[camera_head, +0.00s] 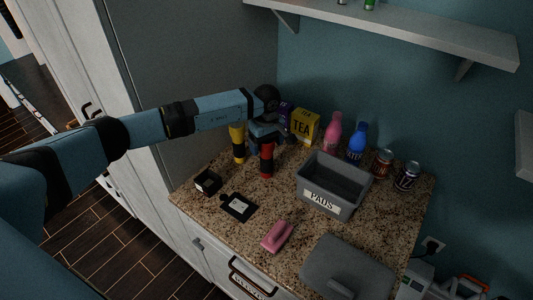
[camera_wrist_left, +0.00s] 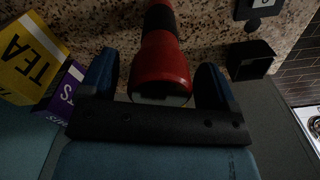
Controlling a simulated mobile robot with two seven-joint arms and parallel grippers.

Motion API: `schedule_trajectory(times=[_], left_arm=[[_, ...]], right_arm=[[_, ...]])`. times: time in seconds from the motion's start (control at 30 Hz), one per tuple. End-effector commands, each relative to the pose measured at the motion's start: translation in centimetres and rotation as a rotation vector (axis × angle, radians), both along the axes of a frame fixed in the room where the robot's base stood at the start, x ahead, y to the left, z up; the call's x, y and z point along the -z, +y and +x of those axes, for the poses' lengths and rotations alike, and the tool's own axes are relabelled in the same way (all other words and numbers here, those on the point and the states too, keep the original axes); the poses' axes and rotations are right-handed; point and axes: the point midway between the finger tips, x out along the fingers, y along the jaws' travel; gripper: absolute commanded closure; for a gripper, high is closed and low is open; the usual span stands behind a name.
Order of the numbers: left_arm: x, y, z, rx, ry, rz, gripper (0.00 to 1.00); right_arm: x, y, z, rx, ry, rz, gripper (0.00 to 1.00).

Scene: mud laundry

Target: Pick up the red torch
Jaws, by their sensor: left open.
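The red torch (camera_head: 267,160) stands on the speckled counter, beside a yellow torch-like item (camera_head: 238,143). My left gripper (camera_head: 262,132) is at the torch's upper end, coming from behind. In the left wrist view the red torch (camera_wrist_left: 163,66) lies between the two blue fingers of my left gripper (camera_wrist_left: 157,85). The fingers are open, with a gap visible on each side of the torch. In the head view the arm and gripper partly hide the torch's top. My right gripper is in neither view.
A yellow TEA box (camera_head: 304,126) and a purple box (camera_head: 286,114) stand behind the gripper. A grey PADS bin (camera_head: 334,184) is to the right. A small black box (camera_head: 208,182), a black tag (camera_head: 238,207) and a pink item (camera_head: 277,236) lie in front. A shelf (camera_head: 400,27) hangs above.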

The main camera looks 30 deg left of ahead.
Motion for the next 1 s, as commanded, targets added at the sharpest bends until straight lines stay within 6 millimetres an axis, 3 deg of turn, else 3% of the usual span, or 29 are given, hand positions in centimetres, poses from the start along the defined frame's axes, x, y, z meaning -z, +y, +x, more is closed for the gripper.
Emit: schedule_trajectory(times=[0.2, 0.5, 0.53, 0.83, 1.0], left_arm=[[0.3, 0.0, 0.0, 0.000, -0.001, -0.001, 0.17], [0.2, 0.0, 0.0, 0.000, -0.001, -0.001, 0.86], [0.2, 0.0, 0.0, 0.000, -0.002, -0.001, 0.90], [-0.1, 0.0, 0.1, 0.000, -0.002, -0.001, 0.90], [-1.4, 0.0, 0.1, 0.000, -0.003, -0.002, 0.90]], right_arm=[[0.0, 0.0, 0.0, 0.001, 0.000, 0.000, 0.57], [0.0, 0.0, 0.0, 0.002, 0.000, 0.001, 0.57], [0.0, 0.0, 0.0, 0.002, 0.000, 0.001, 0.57], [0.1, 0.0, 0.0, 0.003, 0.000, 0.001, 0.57], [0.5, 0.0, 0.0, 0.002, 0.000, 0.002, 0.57]])
